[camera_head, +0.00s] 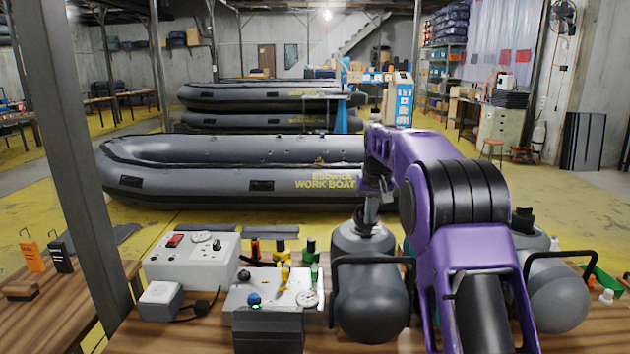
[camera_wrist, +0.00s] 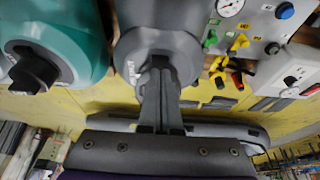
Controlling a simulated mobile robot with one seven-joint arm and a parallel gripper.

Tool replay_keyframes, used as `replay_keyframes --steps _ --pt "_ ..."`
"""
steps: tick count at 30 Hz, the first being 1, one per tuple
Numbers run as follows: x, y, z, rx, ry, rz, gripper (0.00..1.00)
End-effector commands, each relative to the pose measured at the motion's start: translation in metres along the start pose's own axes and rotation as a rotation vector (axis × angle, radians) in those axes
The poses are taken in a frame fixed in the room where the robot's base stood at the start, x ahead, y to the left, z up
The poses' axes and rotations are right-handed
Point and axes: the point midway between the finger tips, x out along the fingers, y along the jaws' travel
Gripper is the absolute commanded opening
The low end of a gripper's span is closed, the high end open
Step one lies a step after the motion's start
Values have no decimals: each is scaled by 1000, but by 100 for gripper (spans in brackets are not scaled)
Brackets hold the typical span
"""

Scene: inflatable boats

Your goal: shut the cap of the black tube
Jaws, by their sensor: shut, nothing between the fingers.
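A dark grey, round-ended tube (camera_head: 372,305), the nearest thing to a black tube here, stands on the bench with a black handle at its side. It also shows at the top of the wrist view (camera_wrist: 150,22). My gripper (camera_head: 362,228) points down at its top end. In the wrist view, my gripper (camera_wrist: 160,66) is shut, with its fingertips over a dark fitting on that end. The fingers hide most of the fitting, so I cannot tell how its cap sits or whether they touch it.
A teal tube (camera_wrist: 85,30) with a black fitting stands beside it. A lighter grey tube (camera_head: 562,298) is at the right. A gauge box (camera_head: 265,308) with coloured fittings and a switch box (camera_head: 190,258) stand at the left. Inflatable boats (camera_head: 230,165) lie behind.

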Motion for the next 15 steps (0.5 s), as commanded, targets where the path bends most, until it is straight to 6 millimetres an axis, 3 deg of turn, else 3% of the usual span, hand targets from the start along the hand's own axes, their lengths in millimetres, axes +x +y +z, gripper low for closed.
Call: replay_keyframes --steps 15 --pt "4 0 -23 0 1 0 0"
